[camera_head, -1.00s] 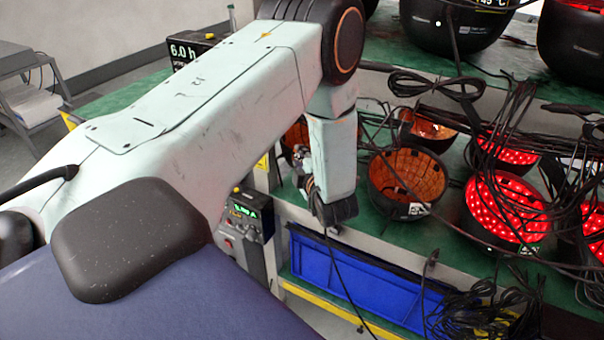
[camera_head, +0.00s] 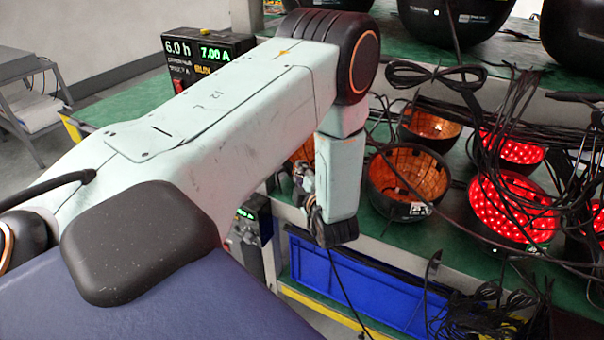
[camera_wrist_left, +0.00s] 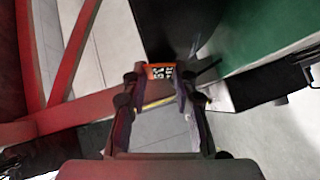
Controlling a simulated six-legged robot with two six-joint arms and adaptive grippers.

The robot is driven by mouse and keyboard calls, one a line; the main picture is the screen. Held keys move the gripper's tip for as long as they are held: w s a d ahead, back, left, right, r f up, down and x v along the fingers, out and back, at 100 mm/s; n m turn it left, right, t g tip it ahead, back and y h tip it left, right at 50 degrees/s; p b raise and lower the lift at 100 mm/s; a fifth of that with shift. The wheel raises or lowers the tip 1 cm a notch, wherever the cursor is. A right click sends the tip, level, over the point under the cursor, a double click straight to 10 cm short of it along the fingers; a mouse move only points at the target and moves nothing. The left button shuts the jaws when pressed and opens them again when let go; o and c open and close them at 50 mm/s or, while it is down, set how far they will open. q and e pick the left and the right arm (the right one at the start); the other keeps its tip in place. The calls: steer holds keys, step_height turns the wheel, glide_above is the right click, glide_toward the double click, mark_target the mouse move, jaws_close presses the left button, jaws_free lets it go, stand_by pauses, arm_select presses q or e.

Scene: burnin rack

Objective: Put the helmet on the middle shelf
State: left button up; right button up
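Several helmets are open bowls with dark shells. One with an unlit orange lining (camera_head: 408,180) and a smaller one behind it (camera_head: 430,127) rest on the green middle shelf (camera_head: 395,240). Helmets lit red inside (camera_head: 512,207) stand to their right. My left arm crosses the head view, and its gripper (camera_head: 303,178) is partly hidden behind my arm link. In the left wrist view the two fingers (camera_wrist_left: 160,95) are spread apart. A small orange-edged piece with a printed code (camera_wrist_left: 161,72) shows between them; I cannot tell its distance. My right gripper is not in view.
Large dark helmets (camera_head: 455,20) stand on the upper shelf. Black cables (camera_head: 440,75) tangle over the rack's right part. A blue bin (camera_head: 350,285) sits below. A display box (camera_head: 208,55) stands at the back left, and a lower meter (camera_head: 247,228) beside the rack.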

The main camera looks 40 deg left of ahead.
arm_select(q)
steer(key=o, duration=0.3)
steer(key=shift+w+a+f, duration=0.25)
steer(key=shift+a+f, duration=0.1)
steer(key=shift+o, duration=0.8)
steer(key=shift+s+d+r, duration=0.4)
steer(key=shift+r, duration=0.05)
steer(key=v, duration=1.2)
steer(key=s+d+f+m+g+h, duration=0.25)
steer(key=s+f+m+h, duration=0.5)
steer(key=f+m, duration=0.6)
steer(key=s+d+f+m+g+h, duration=0.1)
steer(key=s+d+m+h, duration=0.1)
steer(key=s+m, duration=0.2)
steer(key=s+d+f+m+g+h, duration=0.1)
steer(key=s+d+m+g+h, duration=0.1)
steer(key=s+m, duration=0.3)
steer(key=s+d+f+m+g+h, duration=0.2)
steer(key=s+d+m, duration=0.2)
steer(key=s, duration=0.5)
steer(key=shift+s+d+m+g+p, duration=0.25)
steer(key=shift+p, duration=0.15)
